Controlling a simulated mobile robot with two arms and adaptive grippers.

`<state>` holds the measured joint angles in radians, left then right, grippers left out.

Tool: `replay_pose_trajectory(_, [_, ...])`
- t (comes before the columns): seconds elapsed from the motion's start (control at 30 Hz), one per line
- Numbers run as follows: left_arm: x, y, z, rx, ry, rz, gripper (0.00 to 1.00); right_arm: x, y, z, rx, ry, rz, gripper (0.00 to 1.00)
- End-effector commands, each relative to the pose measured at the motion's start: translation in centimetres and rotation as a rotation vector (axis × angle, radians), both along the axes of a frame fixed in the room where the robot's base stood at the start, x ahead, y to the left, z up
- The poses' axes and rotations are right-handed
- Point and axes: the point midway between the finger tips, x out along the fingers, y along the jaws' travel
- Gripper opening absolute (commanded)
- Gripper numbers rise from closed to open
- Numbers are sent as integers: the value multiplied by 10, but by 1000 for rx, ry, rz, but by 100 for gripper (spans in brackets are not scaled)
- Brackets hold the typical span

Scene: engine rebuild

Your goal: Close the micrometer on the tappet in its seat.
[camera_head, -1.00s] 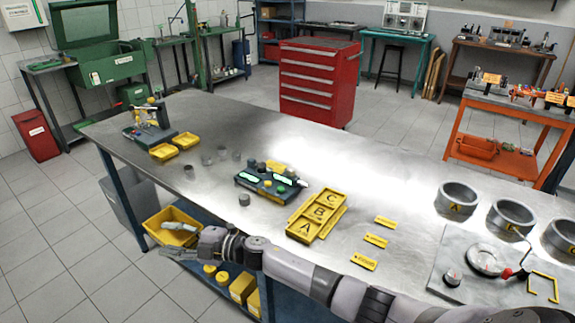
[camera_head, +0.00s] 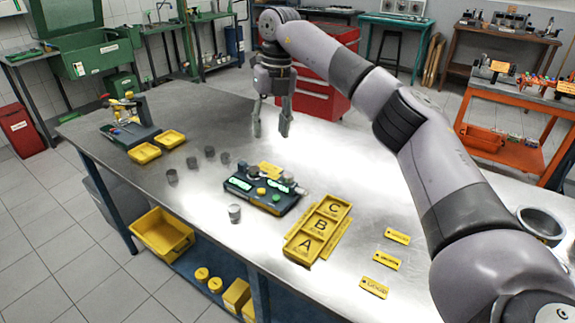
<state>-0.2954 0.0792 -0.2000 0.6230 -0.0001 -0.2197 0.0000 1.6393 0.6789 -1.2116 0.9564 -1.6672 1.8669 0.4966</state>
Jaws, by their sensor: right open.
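A dark gauge unit (camera_head: 262,198) with two lit green displays sits mid-bench and looks like the micrometer station. Small grey round parts show on its top, one at the back left (camera_head: 253,172) and one at the right (camera_head: 288,177). I cannot tell which is the tappet in its seat, or how wide the micrometer's jaws stand. My right gripper (camera_head: 271,128) is open and empty, pointing down above the bench behind the unit, apart from it. My left gripper is not in view.
Several loose grey cylinders stand left of the unit, one (camera_head: 235,213) close in front. The yellow A-B-C tray (camera_head: 287,250) lies to the right, near yellow labels (camera_head: 387,260). Two yellow trays (camera_head: 145,153) and a stand (camera_head: 130,132) are at left. My right arm crosses the right side.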

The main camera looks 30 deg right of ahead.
Motion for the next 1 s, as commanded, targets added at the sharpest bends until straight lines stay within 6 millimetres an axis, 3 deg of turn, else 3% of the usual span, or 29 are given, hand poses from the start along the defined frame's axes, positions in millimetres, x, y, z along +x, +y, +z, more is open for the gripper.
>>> replay_pose_trajectory(0.03, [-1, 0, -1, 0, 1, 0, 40, -6, -16, 13, -44, 12, -31, 44])
replay_pose_trajectory(0.1, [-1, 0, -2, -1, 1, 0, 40, -13, -30, 23, -84, 28, -60, 44])
replay_pose_trajectory(0.27, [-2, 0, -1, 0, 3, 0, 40, -18, -39, 22, -112, 43, -79, 44])
replay_pose_trajectory(1.0, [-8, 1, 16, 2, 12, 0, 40, -19, -37, -122, -106, 43, -75, 44])
